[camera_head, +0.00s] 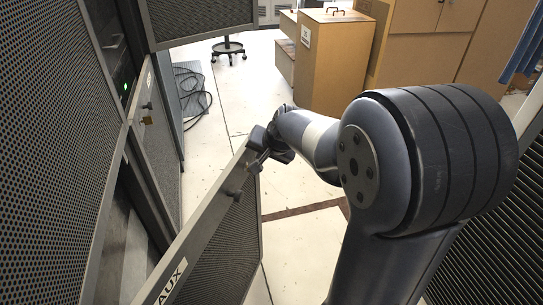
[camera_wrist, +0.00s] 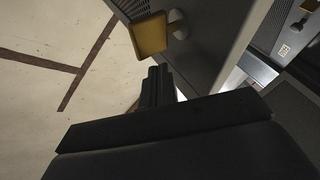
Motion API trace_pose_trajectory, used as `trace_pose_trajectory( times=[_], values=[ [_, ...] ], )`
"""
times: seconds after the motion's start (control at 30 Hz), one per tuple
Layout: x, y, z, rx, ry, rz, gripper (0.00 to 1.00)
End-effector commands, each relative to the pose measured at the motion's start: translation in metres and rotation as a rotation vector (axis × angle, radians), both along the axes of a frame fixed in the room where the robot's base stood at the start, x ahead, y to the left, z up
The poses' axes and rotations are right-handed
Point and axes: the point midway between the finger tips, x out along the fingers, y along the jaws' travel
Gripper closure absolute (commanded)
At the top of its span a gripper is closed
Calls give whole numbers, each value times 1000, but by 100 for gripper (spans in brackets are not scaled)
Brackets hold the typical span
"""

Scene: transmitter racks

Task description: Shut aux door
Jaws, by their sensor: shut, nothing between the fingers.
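The aux door (camera_head: 225,235) is a mesh panel with a pale frame and a white AUX label (camera_head: 172,280). It stands swung open, away from the rack on the left. A dark knob (camera_head: 232,192) sits on its frame. My gripper (camera_head: 256,162) is at the far upper end of the door, very close to its edge; I cannot tell whether they touch. In the wrist view my gripper (camera_wrist: 158,72) is shut and empty, its fingers next to a grey panel (camera_wrist: 205,35). A yellow square piece (camera_wrist: 149,36) and a pale round knob are just beyond the fingertips.
A tall mesh door (camera_head: 55,150) stands at far left. Pale floor (camera_head: 300,235) lies clear right of the door.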

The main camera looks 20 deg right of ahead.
Motion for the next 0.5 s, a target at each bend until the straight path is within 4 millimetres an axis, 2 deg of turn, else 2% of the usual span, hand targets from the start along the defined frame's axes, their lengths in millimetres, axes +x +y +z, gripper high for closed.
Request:
trace_pose_trajectory(
  times=[0.37,0.5],
  values=[
    [1,2,0,-1,0,1,100],
    [7,9,0,0,1,16,100]
  ],
)
